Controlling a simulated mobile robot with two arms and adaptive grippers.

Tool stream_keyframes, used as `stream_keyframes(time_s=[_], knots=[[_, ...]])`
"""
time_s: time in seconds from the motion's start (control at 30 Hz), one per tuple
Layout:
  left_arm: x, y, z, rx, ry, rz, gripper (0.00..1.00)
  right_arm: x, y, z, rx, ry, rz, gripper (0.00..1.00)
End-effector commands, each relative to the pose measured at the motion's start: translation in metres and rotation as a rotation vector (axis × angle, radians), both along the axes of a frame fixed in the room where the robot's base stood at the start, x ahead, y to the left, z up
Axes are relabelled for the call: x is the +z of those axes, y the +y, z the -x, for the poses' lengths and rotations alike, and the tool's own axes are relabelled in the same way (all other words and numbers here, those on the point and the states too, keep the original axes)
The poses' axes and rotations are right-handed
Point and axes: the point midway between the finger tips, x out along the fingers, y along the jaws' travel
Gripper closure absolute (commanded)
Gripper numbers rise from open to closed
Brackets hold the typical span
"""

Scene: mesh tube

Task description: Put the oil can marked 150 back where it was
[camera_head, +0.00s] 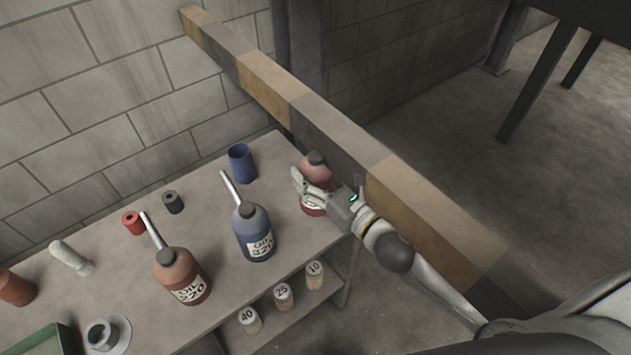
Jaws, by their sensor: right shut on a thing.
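My right gripper (322,192) is shut on a red oil can (316,167) with a dark cap, at the right end of the grey table. The gripper hides the can's middle, and I cannot read its marking. I cannot tell whether it touches the table top. A blue oil can (253,235) marked OIL 320 stands left of it, with a long pale spout. An orange-red oil can (181,276), also with a pale spout, stands further left; its label looks like OIL 320. My left gripper is not in view.
Bottles marked 40, 25 and 10 (315,275) stand on the lower shelf. A striped beam (268,85) runs behind the table's right end.

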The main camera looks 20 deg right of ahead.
Motion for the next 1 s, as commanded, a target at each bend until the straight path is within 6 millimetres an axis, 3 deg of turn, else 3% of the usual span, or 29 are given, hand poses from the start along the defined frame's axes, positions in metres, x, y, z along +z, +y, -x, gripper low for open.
stream_keyframes(time_s=[0.4, 0.8, 0.83, 1.0], knots=[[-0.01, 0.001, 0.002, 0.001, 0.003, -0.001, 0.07, -0.036, 0.001, -0.007, 0.0, -0.003, -0.002, 0.66], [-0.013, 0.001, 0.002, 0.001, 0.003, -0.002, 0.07, -0.04, 0.001, -0.007, 0.001, -0.005, -0.002, 0.66], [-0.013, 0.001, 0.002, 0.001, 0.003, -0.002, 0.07, -0.041, 0.0, -0.007, 0.0, 0.0, 0.0, 0.34], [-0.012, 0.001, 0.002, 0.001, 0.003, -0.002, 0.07, -0.041, 0.0, -0.006, 0.0, 0.0, -0.001, 0.15]])
